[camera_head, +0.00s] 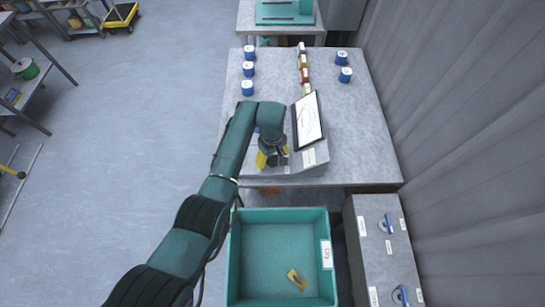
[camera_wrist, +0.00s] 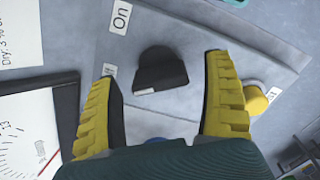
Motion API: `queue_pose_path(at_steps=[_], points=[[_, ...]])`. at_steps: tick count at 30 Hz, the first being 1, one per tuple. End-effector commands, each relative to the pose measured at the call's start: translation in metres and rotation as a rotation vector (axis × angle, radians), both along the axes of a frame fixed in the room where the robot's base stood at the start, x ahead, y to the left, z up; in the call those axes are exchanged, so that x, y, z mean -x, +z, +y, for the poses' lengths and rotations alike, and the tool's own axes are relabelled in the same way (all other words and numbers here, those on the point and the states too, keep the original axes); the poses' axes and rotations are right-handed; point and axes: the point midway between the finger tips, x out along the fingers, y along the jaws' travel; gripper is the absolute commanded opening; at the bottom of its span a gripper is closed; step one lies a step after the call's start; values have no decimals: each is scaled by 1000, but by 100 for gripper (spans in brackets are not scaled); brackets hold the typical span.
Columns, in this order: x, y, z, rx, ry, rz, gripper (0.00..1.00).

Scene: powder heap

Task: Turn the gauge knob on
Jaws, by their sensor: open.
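The gauge (camera_head: 308,120) is a slanted white dial in a dark frame on a grey console at the table's front; part of it shows in the wrist view (camera_wrist: 25,135). A black knob (camera_wrist: 158,72) sits on the grey panel (camera_wrist: 205,30) beside it, with an "On" label (camera_wrist: 120,17) near it. My gripper (camera_wrist: 162,70) is open, with one yellow finger on either side of the knob and a visible gap to each. I cannot tell its height above the knob. In the head view my gripper (camera_head: 270,158) hides the knob.
A yellow round part (camera_wrist: 257,98) is by the right finger. Blue-and-white jars (camera_head: 247,88) and a row of small containers (camera_head: 304,75) stand on the table. A teal bin (camera_head: 240,245) and a grey cabinet with blue handles (camera_head: 380,255) are in front.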

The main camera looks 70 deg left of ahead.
Motion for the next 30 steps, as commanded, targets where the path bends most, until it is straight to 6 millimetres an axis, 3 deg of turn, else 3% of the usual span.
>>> queue_pose_path(at_steps=[8, 19, 30], points=[[0, -3, 0, -1, 0, -1, 83], [0, -3, 0, -1, 0, -1, 18], [0, -3, 0, 0, -66, 0, 18]])
